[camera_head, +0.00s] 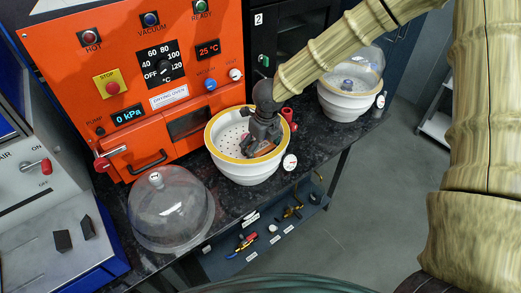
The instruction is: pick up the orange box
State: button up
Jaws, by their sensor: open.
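A small orange box (267,151) lies inside the white bowl-shaped vessel, at the right side of its perforated plate. Only part of it shows, because my gripper covers the rest. My gripper (256,150) points down into the vessel from above, its dark fingers open and right at the box. I cannot tell whether the fingers touch it.
The white vessel (236,173) has a yellow rim and a gauge at its right. A clear dome lid (170,215) stands on the dark bench in front of it. A large orange drying oven (60,60) stands behind. A second, lidded vessel (346,104) stands right.

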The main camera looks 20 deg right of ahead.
jog(key=shift+f, duration=0.45)
jog(key=shift+c, duration=0.3)
jog(key=c, duration=0.8)
jog(key=shift+r, duration=0.1)
